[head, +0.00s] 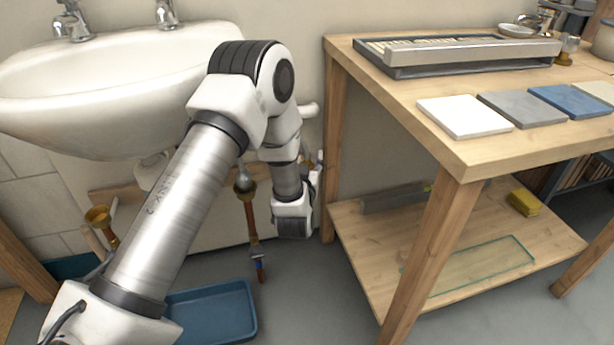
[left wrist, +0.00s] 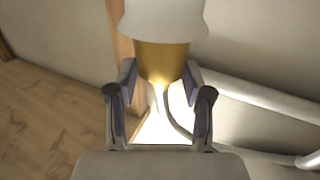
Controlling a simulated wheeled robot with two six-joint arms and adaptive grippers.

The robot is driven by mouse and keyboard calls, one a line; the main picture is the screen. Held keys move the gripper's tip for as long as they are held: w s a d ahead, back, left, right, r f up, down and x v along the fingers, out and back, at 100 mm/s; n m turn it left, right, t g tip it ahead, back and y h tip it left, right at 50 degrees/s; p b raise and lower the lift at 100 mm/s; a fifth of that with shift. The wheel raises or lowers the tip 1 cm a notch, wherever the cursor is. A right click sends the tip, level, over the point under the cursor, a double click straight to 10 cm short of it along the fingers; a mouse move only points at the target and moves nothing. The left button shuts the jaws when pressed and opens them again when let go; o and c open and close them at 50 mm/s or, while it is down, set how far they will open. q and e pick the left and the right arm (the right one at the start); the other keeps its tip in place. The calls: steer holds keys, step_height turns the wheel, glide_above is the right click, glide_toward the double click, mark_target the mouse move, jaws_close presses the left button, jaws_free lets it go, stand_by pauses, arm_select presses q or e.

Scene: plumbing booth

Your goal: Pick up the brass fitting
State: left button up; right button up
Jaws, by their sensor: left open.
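In the left wrist view, a gold-coloured brass fitting (left wrist: 163,60) sits at the fingertips, below a white flared piece (left wrist: 165,18). My left gripper (left wrist: 159,78) is open, with one finger on each side of the fitting's lower part. I cannot tell whether the fingers touch it. In the head view my left gripper (head: 315,163) is low by the wall, between the sink and the workbench leg, mostly hidden behind my wrist. The fitting there is too hidden to make out. My right gripper is not in view.
A white sink (head: 120,85) hangs at left, with a brass-ended pipe (head: 252,225) below it and a blue tray (head: 215,312) on the floor. A wooden workbench (head: 450,130) stands close at right. Its lower shelf (head: 375,270) holds a glass sheet and a yellow sponge.

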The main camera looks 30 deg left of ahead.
arm_select(q)
jaws_close()
